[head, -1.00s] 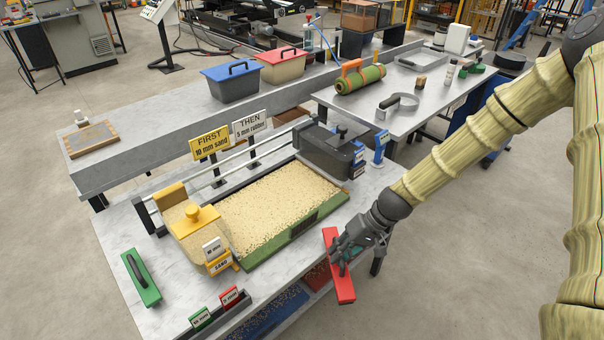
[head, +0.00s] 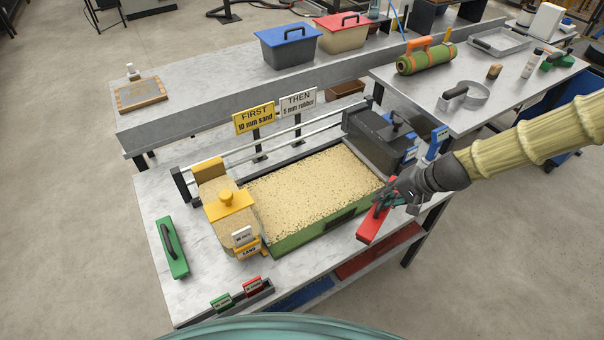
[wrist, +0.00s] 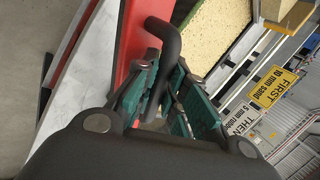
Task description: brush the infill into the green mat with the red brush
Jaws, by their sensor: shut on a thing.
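The green mat (head: 300,238) lies in a tray on the near table, its top covered with sandy infill (head: 315,188); only its green front side shows. The red brush (head: 372,226) is in my gripper (head: 386,200), just off the mat's right front corner. In the wrist view, my gripper's teal fingers (wrist: 165,95) are shut on the brush's dark handle (wrist: 163,40), with the red body (wrist: 130,40) beyond. I cannot tell whether the brush touches the table. A green brush (head: 173,248) lies at the table's left.
A yellow sand spreader (head: 228,205) stands at the mat's left end, a dark spreader (head: 375,135) at its right end. Signs (head: 254,118) read FIRST 10 mm sand and THEN 5 mm rubber. A small labelled holder (head: 243,296) sits at the front edge.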

